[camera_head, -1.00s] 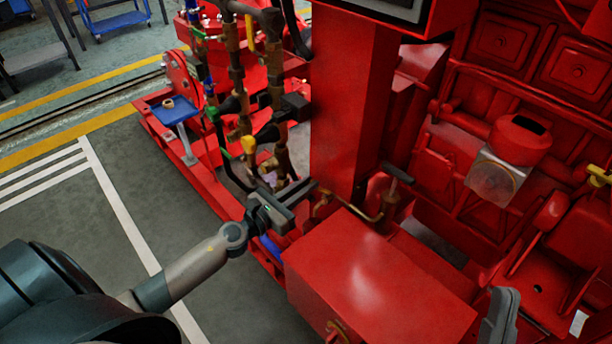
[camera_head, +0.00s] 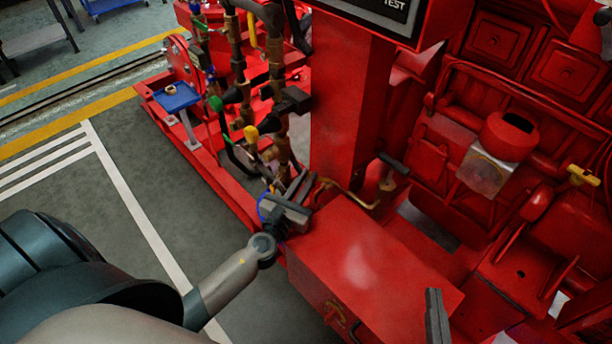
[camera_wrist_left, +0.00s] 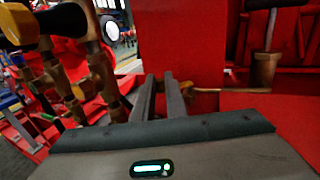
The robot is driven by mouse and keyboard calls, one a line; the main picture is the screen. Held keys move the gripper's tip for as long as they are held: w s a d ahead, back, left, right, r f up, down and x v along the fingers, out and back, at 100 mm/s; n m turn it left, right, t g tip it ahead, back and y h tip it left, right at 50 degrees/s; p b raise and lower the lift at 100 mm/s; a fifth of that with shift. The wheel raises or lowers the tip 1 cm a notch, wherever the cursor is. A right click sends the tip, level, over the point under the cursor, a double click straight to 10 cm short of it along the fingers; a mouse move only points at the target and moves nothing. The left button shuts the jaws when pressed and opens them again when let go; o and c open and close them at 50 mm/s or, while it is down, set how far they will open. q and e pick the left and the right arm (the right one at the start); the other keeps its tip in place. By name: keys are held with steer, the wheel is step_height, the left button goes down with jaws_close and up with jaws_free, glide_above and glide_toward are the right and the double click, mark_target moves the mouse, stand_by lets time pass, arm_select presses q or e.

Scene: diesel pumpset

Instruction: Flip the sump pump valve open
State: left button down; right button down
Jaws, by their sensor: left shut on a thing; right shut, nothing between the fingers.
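The sump pump valve is a small brass fitting (camera_head: 322,187) at the left end of a brass pipe, beside the red column. In the left wrist view the brass (camera_wrist_left: 188,91) shows just right of my fingertips. My left gripper (camera_head: 300,184) is at that end of the pipe, its fingers (camera_wrist_left: 160,84) close together and shut on the valve. The fingers hide the part they hold, so the lever's angle cannot be told. My right gripper (camera_head: 437,314) shows only as a dark tip at the bottom edge, shut and empty.
A red box (camera_head: 370,265) lies just in front of the valve. A red column (camera_head: 345,110) rises behind it. A black T-handle (camera_head: 393,163) stands to the right on the brass pipe. Several upright pipes (camera_head: 245,90) with valves stand to the left. Floor at left is clear.

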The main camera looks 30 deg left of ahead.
steer(key=shift+f, duration=0.35)
arm_select(q)
steer(key=c, duration=1.8)
jaws_free()
